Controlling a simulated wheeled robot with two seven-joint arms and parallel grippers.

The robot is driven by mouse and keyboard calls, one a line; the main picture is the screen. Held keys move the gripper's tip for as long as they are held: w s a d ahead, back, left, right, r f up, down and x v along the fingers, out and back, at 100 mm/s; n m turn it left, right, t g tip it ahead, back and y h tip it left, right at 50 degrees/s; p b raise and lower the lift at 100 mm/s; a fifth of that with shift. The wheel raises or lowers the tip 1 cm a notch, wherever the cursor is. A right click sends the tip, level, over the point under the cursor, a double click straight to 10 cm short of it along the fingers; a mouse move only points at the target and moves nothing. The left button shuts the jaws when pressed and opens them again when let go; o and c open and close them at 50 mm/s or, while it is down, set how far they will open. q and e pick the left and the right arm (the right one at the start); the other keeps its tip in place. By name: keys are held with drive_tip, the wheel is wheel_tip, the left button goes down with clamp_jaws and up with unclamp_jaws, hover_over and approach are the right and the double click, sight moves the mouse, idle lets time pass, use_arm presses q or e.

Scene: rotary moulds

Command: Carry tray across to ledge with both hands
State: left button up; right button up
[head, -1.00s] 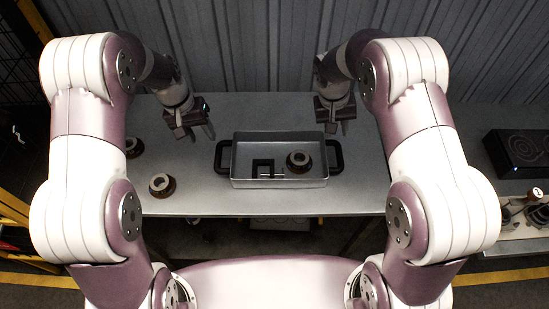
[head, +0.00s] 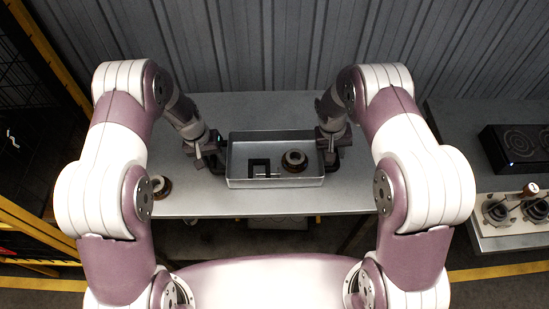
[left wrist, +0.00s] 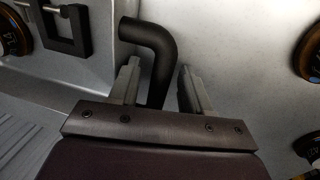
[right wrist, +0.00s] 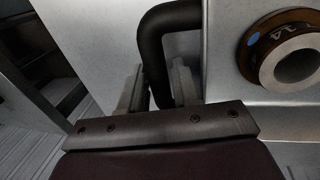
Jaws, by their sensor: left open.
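The tray (head: 276,183) is a shallow grey metal box on the table, with a black handle at each end. A dark-ringed round part (head: 293,161) and a black square bracket (head: 259,168) are in it. My left gripper (head: 206,158) is at the left handle; in the left wrist view its open fingers (left wrist: 160,85) stand either side of the black bar (left wrist: 155,42). My right gripper (head: 331,152) is at the right handle; in the right wrist view its fingers (right wrist: 156,85) flank that bar (right wrist: 152,40) closely. Whether they press on it is unclear.
A loose round part (head: 160,187) lies on the table (head: 200,205) left of the tray. A side bench (head: 460,125) at right holds a black hotplate-like unit (head: 515,146) and a fixture with round knobs (head: 512,212). A corrugated wall (head: 270,45) stands behind.

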use_arm(q)
drive_tip(key=c, duration=0.4)
use_arm(e)
drive_tip(key=c, duration=0.4)
use_arm(q)
clamp_jaws()
use_arm(e)
clamp_jaws()
